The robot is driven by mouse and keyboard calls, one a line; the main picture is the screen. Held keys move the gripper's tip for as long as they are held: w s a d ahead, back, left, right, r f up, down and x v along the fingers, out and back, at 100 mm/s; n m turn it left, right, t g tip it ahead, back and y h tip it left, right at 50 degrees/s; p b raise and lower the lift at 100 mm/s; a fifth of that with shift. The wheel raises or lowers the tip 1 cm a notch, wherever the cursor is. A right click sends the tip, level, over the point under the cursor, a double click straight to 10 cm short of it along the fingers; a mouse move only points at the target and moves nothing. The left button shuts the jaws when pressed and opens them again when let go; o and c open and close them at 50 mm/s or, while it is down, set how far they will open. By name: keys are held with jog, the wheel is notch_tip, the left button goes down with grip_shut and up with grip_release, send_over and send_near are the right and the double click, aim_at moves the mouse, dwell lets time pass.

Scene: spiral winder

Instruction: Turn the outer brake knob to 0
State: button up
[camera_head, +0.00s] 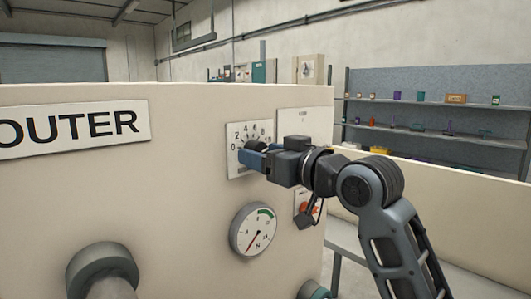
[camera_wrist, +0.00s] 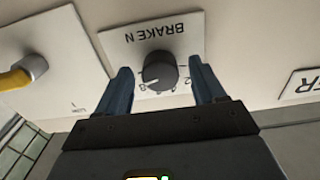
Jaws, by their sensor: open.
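The brake knob (camera_wrist: 160,71) is a round black knob on a white dial plate (camera_wrist: 115,42) marked BRAKE, seen upside down in the wrist view. Its white pointer line points lower left there, near the 8. In the head view the plate (camera_head: 236,166) shows numbers from 0 at the left upward, and the dark knob (camera_head: 257,144) is partly hidden by my gripper. My gripper (camera_wrist: 162,76) is open, with one blue finger on either side of the knob. Gaps show between both fingers and the knob. Whether the fingertips reach the panel is unclear.
An OUTER sign (camera_head: 70,126) is on the beige panel at left. Another plate (camera_wrist: 35,55) with a yellow-tipped lever (camera_wrist: 22,75) is beside the dial. A grey cylinder (camera_head: 102,268) protrudes lower left.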

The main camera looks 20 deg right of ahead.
jog(key=c, duration=1.1)
jog(key=shift+o, duration=0.2)
